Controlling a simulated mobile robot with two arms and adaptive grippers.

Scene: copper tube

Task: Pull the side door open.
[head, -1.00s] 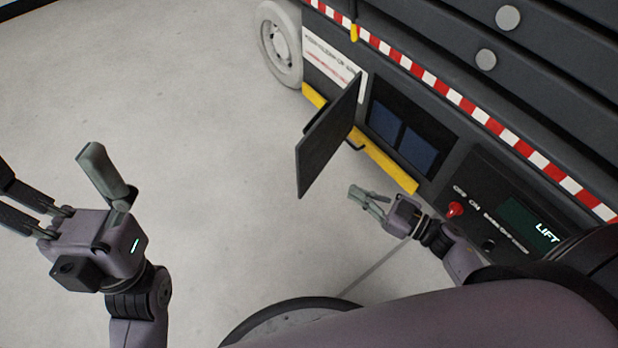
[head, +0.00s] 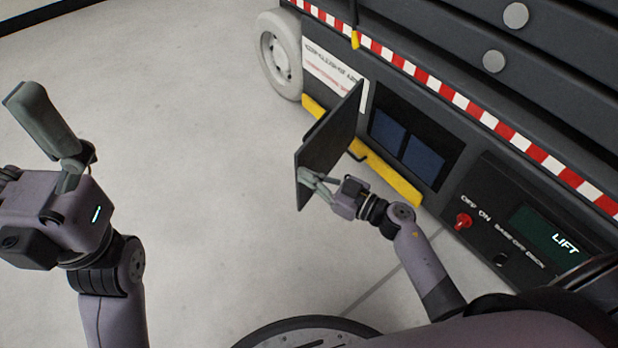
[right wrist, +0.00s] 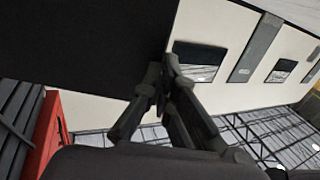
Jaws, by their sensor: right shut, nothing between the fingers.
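The side door (head: 328,142), a thin dark panel, stands swung well out from the machine's side in the head view. The compartment behind it (head: 440,150) is exposed, with blue panels inside. My right gripper (head: 308,180) is shut and empty at the door's lower free edge; I cannot tell if it touches. In the right wrist view, its closed fingertips (right wrist: 163,75) are beside the edge of a large dark panel (right wrist: 80,45), likely the door.
The dark machine has a yellow lower rail (head: 390,182), a grey wheel (head: 279,55) and a control panel with a red switch (head: 463,221) and a lit LIFT display (head: 545,235). The grey floor (head: 200,130) left of the door is clear.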

